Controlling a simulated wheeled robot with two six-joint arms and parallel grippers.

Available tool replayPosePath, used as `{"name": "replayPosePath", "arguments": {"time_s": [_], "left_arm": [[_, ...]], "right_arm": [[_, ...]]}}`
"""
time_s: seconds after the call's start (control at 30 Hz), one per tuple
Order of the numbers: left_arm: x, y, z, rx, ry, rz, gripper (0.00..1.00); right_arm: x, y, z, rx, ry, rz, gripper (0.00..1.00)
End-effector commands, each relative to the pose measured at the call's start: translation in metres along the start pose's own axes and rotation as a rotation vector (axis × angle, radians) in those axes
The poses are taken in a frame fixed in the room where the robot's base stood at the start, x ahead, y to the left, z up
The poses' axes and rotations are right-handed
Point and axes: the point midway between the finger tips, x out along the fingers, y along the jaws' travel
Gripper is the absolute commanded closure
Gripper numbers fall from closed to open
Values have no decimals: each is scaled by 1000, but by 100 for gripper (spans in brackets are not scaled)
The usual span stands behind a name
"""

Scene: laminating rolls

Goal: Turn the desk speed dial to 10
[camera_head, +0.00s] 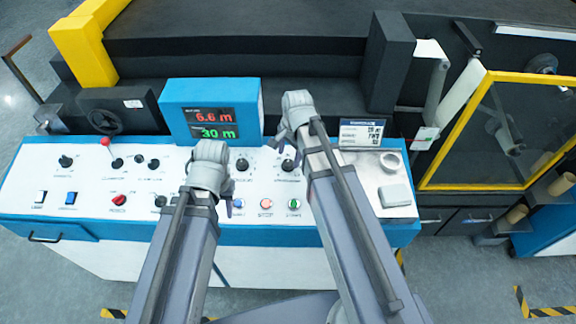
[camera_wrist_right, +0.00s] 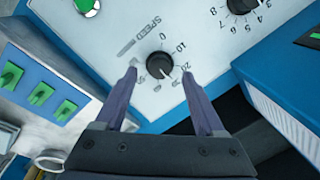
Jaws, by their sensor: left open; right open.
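The desk speed dial (camera_wrist_right: 158,64) is a round black knob on the white panel in the right wrist view. SPEED is printed beside it, with 0, 10 and 20 along its scale. A short white mark on the knob seems to point towards the 20 side, not at 10. My right gripper (camera_wrist_right: 160,84) is open, its two fingers on either side of the knob with gaps; I cannot tell its height above the panel. In the head view my right gripper (camera_head: 291,128) is over the desk's right half. My left gripper (camera_head: 212,152) is open over the desk's middle.
A blue display box (camera_head: 212,112) reading 6.6 m and 30 m stands behind the grippers. Other knobs, a red lever (camera_head: 103,142) and push buttons (camera_head: 266,204) crowd the desk. A yellow-framed guard (camera_head: 452,132) stands at the right.

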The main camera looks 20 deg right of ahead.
Motion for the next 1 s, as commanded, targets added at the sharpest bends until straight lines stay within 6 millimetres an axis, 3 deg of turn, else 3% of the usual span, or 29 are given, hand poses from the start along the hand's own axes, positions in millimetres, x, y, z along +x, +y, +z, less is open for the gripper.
{"name": "replayPosePath", "arguments": {"time_s": [0.03,0.2,0.6,1.0], "left_arm": [[14,1,-1,0,0,0,56],[31,3,-2,0,0,0,56],[34,3,-2,-1,0,0,56],[34,3,-2,-1,0,0,56]], "right_arm": [[14,0,0,0,0,0,29],[31,0,0,0,0,0,29],[34,0,0,0,0,0,30],[34,0,0,0,0,0,75]]}}
